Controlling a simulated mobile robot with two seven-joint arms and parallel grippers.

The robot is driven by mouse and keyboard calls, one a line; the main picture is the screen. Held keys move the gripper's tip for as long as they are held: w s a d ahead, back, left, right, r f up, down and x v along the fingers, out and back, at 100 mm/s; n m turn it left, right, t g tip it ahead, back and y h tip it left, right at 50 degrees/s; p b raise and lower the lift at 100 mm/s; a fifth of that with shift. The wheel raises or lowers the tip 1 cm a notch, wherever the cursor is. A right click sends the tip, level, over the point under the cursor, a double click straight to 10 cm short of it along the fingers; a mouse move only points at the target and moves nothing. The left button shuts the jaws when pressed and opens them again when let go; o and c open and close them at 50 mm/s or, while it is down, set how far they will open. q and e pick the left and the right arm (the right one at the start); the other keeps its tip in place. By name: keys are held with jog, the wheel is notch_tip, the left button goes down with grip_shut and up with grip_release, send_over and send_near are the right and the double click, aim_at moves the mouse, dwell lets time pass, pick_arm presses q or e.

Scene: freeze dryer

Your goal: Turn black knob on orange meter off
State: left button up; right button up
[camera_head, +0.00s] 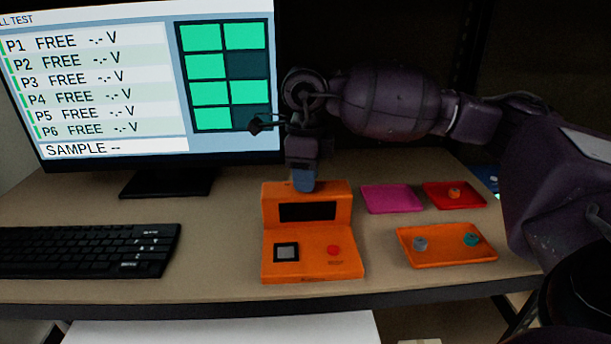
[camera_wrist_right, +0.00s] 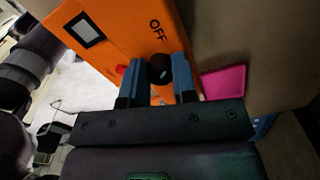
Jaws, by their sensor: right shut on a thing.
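The orange meter (camera_head: 313,255) stands on the desk, with a dark display window, a square grey panel and a red button on its front. My right gripper (camera_head: 303,181) reaches down from above to the meter's back top edge. In the right wrist view my right gripper (camera_wrist_right: 160,72) has its blue fingers on either side of the black knob (camera_wrist_right: 160,70) and is shut on it. The word OFF is printed on the meter (camera_wrist_right: 130,50) by the knob. In the head view the knob is hidden behind the meter's top and the fingers. My left gripper is not in view.
A monitor (camera_head: 90,80) and a keyboard (camera_head: 90,250) are on the left. To the meter's right lie a pink tray (camera_head: 391,199), a red tray (camera_head: 436,203) and an orange tray (camera_head: 437,257) holding small pieces. Bare desk lies between keyboard and meter.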

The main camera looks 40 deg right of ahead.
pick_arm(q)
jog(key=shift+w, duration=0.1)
pick_arm(e)
jog(key=shift+r, duration=0.1)
jog(key=o, duration=0.9)
jog(key=shift+c, duration=0.2)
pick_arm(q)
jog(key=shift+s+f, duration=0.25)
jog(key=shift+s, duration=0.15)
pick_arm(e)
jog(key=shift+o, duration=0.4)
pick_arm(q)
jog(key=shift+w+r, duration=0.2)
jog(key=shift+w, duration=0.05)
pick_arm(e)
notch_tip(320, 180, up, 11)
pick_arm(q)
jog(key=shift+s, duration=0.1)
